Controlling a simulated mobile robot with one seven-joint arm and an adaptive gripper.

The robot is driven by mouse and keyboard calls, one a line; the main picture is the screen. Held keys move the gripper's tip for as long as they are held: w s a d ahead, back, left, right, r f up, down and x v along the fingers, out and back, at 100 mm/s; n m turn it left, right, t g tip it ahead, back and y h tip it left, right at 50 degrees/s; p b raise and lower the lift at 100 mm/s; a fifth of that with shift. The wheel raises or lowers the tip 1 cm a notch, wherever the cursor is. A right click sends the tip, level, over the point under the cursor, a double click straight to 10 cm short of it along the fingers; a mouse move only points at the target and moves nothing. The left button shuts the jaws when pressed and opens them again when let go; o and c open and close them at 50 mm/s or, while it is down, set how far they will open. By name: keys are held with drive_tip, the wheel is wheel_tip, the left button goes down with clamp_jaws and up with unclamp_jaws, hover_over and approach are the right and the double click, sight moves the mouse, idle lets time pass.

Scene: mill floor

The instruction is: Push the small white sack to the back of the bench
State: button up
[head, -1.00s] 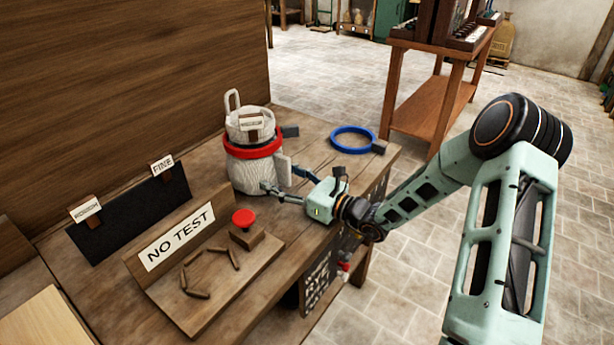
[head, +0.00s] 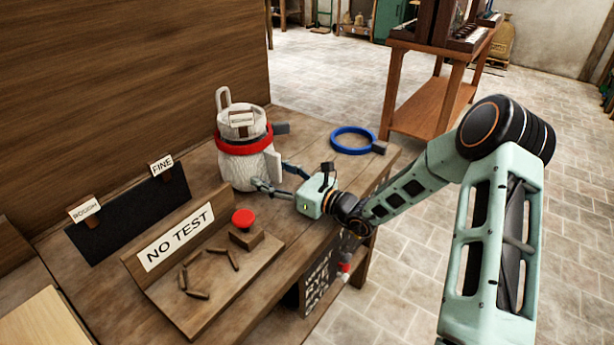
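The small white sack (head: 247,172) stands upright on the wooden bench (head: 305,160), close to the brown back panel. A red ring (head: 243,146) is around its upper part, and a small tag shows near its top. My gripper (head: 268,176) is at the sack's near right side, with its fingers apart and pointing toward the back. The fingertips are at or very near the sack's lower side; whether both touch it I cannot tell. Nothing is held between them.
A blue ring (head: 353,140) lies at the bench's right end. A dark panel with tags (head: 130,210) is at left. A wooden stand (head: 440,95) is beyond the bench.

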drive_tip(key=shift+w+a, duration=0.1)
drive_tip(key=shift+a, duration=0.1)
drive_tip(key=shift+b+x, duration=0.45)
drive_tip(key=shift+x, duration=1.9)
drive_tip(key=shift+a, duration=0.1)
drive_tip(key=shift+b+x, duration=0.55)
drive_tip(key=shift+x, duration=1.85)
drive_tip(key=shift+p+v, duration=1.25)
drive_tip(key=shift+v, duration=3.3)
drive_tip(key=shift+w, duration=0.1)
drive_tip(key=shift+r, duration=0.1)
